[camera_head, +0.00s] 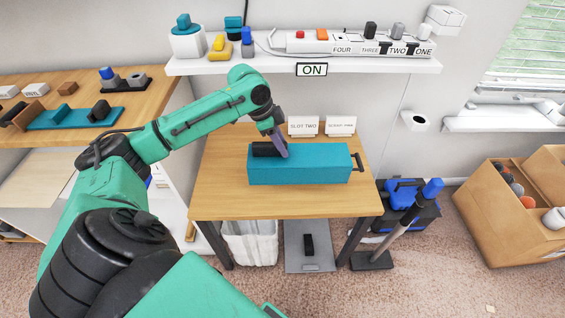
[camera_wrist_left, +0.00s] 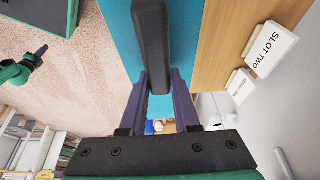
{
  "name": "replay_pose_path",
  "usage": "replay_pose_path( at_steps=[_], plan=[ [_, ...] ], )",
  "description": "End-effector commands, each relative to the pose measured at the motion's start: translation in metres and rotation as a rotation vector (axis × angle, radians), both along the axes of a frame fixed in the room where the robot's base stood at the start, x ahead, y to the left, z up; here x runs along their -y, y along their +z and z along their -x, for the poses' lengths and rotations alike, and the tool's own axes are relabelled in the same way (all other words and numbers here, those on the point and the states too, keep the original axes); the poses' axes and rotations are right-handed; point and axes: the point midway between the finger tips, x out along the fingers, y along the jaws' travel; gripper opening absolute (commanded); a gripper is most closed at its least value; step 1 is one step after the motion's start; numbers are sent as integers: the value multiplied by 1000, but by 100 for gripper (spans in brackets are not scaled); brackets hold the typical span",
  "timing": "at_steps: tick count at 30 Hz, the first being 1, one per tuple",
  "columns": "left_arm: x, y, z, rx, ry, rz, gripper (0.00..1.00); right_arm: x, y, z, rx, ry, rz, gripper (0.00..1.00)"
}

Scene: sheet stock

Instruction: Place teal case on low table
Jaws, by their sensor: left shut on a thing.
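The teal case (camera_head: 300,168) is a long box lying over the middle of the low table (camera_head: 225,200), which has a wood top and dark legs. I cannot tell if its underside touches the top. My left gripper (camera_head: 280,147) is at the case's upper left part. In the left wrist view, my left gripper (camera_wrist_left: 157,85) has its fingers on both sides of the dark handle (camera_wrist_left: 151,45), shut on it. The teal case's face (camera_wrist_left: 122,30) shows behind the handle. My right gripper is not in view.
Two white signs, one reading SLOT TWO (camera_head: 303,126), stand at the table's back edge. Above is a white shelf (camera_head: 230,66) with small items and a power strip (camera_head: 350,45).

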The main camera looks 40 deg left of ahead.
Motion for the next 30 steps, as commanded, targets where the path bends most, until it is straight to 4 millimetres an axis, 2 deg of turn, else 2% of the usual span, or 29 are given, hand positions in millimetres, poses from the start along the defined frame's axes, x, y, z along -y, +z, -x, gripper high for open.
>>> replay_pose_path(
  at_steps=[1, 5, 12, 17, 18, 20, 21, 30],
  plan=[
    [0, -10, 0, 3, 1, 1, 0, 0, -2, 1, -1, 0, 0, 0],
    [0, -24, -1, 5, 1, 2, 0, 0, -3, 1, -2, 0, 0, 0],
    [1, -62, -1, 5, 1, 2, 0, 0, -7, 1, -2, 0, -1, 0],
    [0, -63, -1, 6, 1, 0, 0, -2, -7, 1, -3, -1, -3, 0],
    [0, -65, 0, 1, 0, 0, 33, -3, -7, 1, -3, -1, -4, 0],
    [0, -65, 0, 1, 0, 0, 56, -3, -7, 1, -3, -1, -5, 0],
    [0, -65, 0, 1, 0, 0, 60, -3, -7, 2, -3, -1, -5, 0],
    [-1, -62, 0, 2, 1, 0, 60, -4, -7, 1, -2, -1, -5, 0]
  ],
)
